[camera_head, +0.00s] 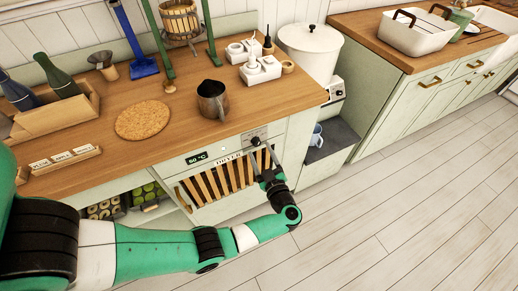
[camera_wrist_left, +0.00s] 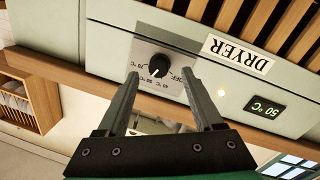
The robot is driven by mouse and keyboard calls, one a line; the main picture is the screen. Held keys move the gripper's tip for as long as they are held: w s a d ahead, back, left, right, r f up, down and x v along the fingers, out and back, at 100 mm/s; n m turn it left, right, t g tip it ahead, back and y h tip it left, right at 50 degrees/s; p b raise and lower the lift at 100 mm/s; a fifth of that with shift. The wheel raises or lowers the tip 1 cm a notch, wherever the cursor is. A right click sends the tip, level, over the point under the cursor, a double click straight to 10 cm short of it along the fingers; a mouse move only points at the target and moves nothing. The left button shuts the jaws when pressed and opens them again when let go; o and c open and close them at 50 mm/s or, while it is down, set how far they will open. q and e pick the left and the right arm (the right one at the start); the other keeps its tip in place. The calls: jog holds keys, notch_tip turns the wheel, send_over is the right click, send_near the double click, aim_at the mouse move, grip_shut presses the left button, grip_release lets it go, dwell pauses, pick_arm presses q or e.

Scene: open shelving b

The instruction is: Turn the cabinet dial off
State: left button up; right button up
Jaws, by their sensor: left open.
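The cabinet dial (camera_head: 256,141) is a small black knob on the front panel of the pale green dryer cabinet (camera_head: 213,158). In the left wrist view, which shows the panel upside down, the dial (camera_wrist_left: 159,66) has a white pointer mark and temperature markings around it, with what looks like OFF at its right. The pointer appears to be away from OFF. My left gripper (camera_head: 259,152) is open in front of the dial. In the wrist view its fingertips (camera_wrist_left: 160,74) lie on either side of the dial; contact cannot be made out. My right gripper is out of view.
A display (camera_head: 196,159) reads 50 °C beside the DRYER label (camera_head: 228,159). Wooden slats (camera_head: 225,178) are below. The wooden counter (camera_head: 150,88) above holds a metal pitcher (camera_head: 212,100) and a cork mat (camera_head: 143,120). The floor (camera_head: 400,220) at right is clear.

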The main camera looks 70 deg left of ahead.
aim_at(256, 142)
pick_arm(q)
jog(key=shift+w+a, duration=0.15)
jog(key=shift+a, duration=1.25)
grip_shut()
